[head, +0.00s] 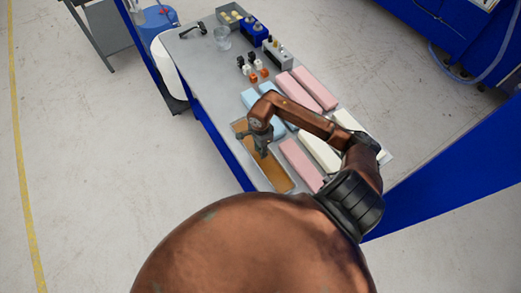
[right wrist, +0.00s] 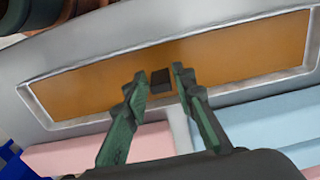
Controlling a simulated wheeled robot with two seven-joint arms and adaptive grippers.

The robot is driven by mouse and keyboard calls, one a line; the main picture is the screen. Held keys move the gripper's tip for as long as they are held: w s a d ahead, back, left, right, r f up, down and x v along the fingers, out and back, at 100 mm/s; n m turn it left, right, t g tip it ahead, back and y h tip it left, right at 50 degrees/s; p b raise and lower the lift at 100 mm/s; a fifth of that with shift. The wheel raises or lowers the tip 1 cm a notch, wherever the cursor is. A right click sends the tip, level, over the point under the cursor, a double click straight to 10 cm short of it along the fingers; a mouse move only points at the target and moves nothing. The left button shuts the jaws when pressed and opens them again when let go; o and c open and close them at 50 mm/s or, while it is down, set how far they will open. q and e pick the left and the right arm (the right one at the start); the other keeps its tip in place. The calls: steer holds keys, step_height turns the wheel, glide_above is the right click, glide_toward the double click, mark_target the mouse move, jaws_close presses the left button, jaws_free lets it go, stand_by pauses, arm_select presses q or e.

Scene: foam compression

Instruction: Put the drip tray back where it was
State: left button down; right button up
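The drip tray (head: 276,178) is a long shallow tray with a brown-orange floor and a pale rim. It lies at the left edge of the grey table, beside the foam blocks. It also shows in the right wrist view (right wrist: 235,62). My right gripper (head: 262,152) is over the middle of the tray. In the right wrist view its two fingers (right wrist: 158,80) are apart, with a small dark block (right wrist: 161,83) on the tray floor showing between the tips. I cannot tell whether the fingers touch it. My left gripper is not in view.
Pink (head: 314,90), blue and cream foam blocks lie in rows on the table (head: 200,62), right of the tray. Small bottles, a glass (head: 222,38), a blue device (head: 253,29) and a grey bin (head: 233,13) stand at the far end.

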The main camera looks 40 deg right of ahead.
steer(key=shift+o, duration=1)
steer(key=shift+r, duration=0.35)
step_height(320, 180, up, 12)
steer(key=b, duration=0.2)
steer(key=shift+f, duration=0.25)
steer(key=shift+a, duration=0.1)
